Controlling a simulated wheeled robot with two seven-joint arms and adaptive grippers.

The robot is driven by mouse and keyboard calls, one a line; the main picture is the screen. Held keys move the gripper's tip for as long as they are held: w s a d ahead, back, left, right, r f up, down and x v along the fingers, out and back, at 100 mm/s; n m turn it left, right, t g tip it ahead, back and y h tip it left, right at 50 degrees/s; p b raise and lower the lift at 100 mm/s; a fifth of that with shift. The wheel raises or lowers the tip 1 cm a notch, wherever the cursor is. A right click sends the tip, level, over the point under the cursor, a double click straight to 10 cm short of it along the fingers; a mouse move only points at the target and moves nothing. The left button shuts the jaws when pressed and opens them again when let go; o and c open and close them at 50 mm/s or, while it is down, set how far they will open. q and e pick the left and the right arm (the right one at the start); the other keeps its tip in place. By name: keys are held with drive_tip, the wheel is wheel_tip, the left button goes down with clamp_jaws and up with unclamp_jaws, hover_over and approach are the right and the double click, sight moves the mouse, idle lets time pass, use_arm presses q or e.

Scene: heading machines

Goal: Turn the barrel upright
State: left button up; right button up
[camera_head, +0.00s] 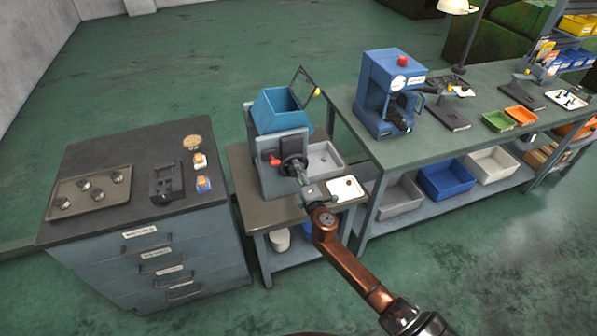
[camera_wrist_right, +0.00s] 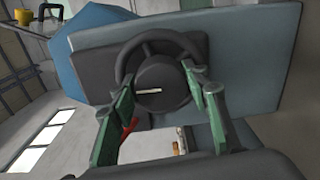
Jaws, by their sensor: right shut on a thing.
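The blue barrel (camera_head: 280,110) sits on top of a grey machine (camera_head: 270,170) on a small bench, its mouth open and its body tilted. Its blue side also shows at the upper left of the right wrist view (camera_wrist_right: 88,28). A dark handwheel (camera_head: 291,165) is on the machine's front, and fills the middle of the right wrist view (camera_wrist_right: 165,42). My right gripper (camera_head: 303,182) is at this wheel, its green fingers on either side of the hub (camera_wrist_right: 160,85), shut on the wheel. My left gripper is not in view.
A red lever (camera_head: 275,160) sits left of the wheel. A grey bin (camera_head: 322,158) and a white tray (camera_head: 345,188) lie right of the machine. A drawer cabinet (camera_head: 150,255) stands left, and a long bench (camera_head: 455,130) with a blue press (camera_head: 385,95) right.

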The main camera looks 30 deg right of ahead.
drive_tip(key=shift+n, duration=0.4)
drive_tip(key=o, duration=1.2)
drive_tip(key=shift+c, duration=0.2)
drive_tip(key=v, duration=1.2)
drive_tip(key=shift+f, duration=0.1)
